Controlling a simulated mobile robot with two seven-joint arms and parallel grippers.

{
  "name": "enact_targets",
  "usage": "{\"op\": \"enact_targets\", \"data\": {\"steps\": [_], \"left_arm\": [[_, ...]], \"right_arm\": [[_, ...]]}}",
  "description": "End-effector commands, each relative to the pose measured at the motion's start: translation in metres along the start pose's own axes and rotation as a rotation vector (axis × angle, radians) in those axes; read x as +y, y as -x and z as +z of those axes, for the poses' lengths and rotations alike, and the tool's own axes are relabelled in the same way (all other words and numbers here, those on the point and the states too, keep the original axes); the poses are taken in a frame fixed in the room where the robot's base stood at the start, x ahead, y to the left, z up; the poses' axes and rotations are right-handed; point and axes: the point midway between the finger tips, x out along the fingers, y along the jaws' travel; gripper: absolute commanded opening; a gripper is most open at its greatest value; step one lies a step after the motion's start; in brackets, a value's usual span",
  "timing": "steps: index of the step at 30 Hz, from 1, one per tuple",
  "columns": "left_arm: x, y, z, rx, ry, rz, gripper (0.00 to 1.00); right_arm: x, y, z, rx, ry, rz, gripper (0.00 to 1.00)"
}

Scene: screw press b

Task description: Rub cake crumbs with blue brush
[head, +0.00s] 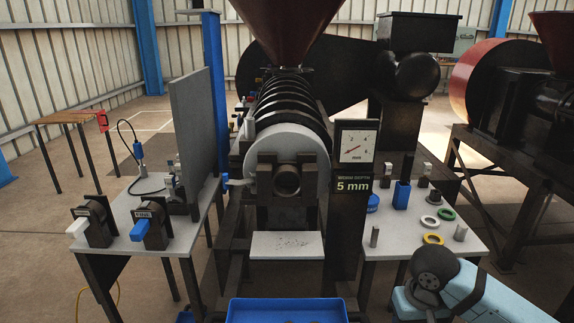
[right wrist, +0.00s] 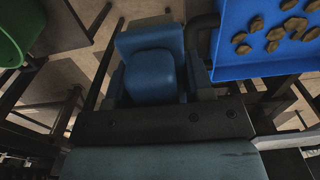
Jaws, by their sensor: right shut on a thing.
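In the right wrist view my right gripper (right wrist: 152,75) is shut on a blue object (right wrist: 152,76), which looks like the blue brush. Its bristles cannot be made out. The crumbs do not show in the right wrist view. In the head view only links of my right arm show at the lower right; its gripper is out of that picture. My left gripper is in neither view.
A blue tray (head: 235,311) stands below and in front of the plate; the right wrist view shows several brown cake pieces (right wrist: 272,35) in it. A green container (right wrist: 18,35) is at the wrist view's upper left. A side table (head: 393,239) with rings stands right of the press.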

Motion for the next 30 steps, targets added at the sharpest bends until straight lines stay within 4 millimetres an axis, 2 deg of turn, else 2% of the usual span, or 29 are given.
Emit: {"op": "enact_targets", "data": {"steps": [8,10,11,18,21,24,30], "left_arm": [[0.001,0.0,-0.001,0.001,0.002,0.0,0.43],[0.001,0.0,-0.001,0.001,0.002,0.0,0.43],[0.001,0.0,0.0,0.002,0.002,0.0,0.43],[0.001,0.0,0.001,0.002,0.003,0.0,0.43],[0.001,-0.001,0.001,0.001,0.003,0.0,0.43],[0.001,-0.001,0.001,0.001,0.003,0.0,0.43],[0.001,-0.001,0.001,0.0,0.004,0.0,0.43]], "right_arm": [[0.0,0.0,0.0,0.0,0.0,0.0,0.21],[0.0,0.002,-0.005,0.001,-0.001,0.0,0.21],[0.0,0.003,-0.011,0.001,-0.002,0.0,0.21],[0.0,0.028,-0.08,0.003,-0.003,0.002,0.21],[-0.001,0.036,-0.097,0.001,0.0,0.0,0.21],[0.0,0.039,-0.103,-0.001,0.0,0.0,0.21],[0.0,0.039,-0.103,-0.001,0.0,-0.001,0.21]]}}
